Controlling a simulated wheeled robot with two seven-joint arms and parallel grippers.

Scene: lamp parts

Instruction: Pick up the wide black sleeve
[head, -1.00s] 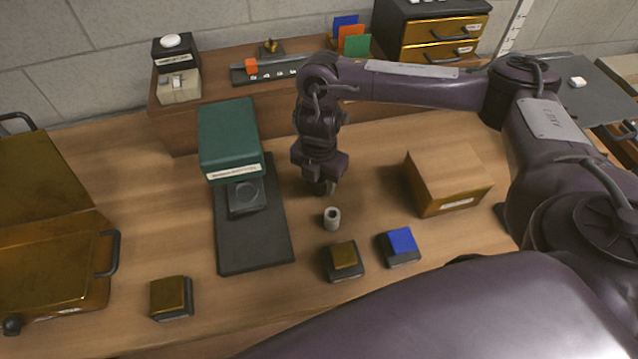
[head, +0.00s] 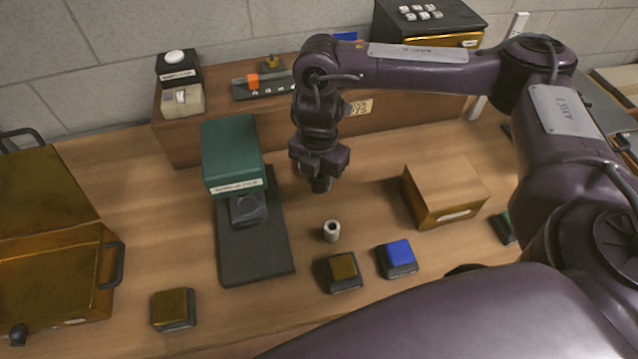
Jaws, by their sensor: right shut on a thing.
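My right gripper (head: 319,176) points down above the middle of the table. It is shut on a small dark, round piece (head: 321,185), which looks like the wide black sleeve. The fingers hide most of the piece. It seems to be held above the wooden tabletop, but the exact gap is hard to tell. A small pale sleeve (head: 331,232) with a dark hole stands upright on the table, just nearer than the gripper and apart from it. My left gripper is not in view.
A green-topped press (head: 231,155) on a dark base stands left of the gripper. A wooden box (head: 445,190) is to the right. Gold-topped (head: 344,268) and blue-topped (head: 399,255) blocks lie in front. A raised shelf (head: 200,140) runs behind.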

